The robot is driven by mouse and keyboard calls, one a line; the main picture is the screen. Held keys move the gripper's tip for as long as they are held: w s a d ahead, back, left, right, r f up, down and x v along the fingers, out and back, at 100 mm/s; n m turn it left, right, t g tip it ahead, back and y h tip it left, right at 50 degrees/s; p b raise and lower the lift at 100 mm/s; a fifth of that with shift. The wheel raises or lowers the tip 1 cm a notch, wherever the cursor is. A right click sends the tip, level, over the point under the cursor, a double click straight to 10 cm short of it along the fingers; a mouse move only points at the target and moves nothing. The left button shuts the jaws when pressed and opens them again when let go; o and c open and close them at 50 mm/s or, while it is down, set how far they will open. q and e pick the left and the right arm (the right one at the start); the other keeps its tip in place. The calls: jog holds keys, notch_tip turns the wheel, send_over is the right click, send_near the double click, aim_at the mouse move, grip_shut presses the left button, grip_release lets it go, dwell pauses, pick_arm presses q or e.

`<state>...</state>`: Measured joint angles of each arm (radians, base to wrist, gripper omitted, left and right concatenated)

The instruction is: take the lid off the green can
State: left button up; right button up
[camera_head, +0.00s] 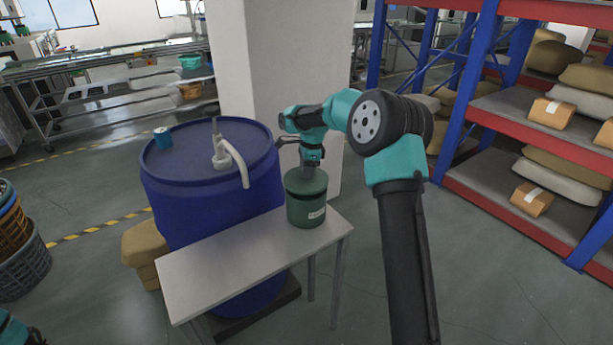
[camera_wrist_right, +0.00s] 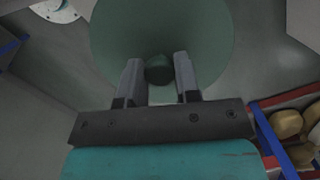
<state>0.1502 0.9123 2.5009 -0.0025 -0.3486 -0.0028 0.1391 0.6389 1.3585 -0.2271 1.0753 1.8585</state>
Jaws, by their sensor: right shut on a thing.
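My right gripper (camera_head: 309,172) comes down from above and is shut on the lid's knob. In the right wrist view the fingers (camera_wrist_right: 159,75) stand on both sides of the round dark green knob (camera_wrist_right: 159,69), above the lid's wide disc (camera_wrist_right: 160,28). My left gripper is not in view; only a bit of my left arm shows at the lower left.
A white pillar (camera_head: 300,60) is behind the can. The left part of the table (camera_head: 215,275) is bare. Shelves with sacks and boxes stand at right.

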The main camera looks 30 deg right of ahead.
jog(key=s+a+r, duration=0.1)
jog(key=s+a, duration=0.7)
jog(key=s, duration=0.5)
jog(key=shift+s+a+r, duration=0.15)
jog(key=shift+s+a, duration=0.05)
jog(key=shift+s, duration=0.1)
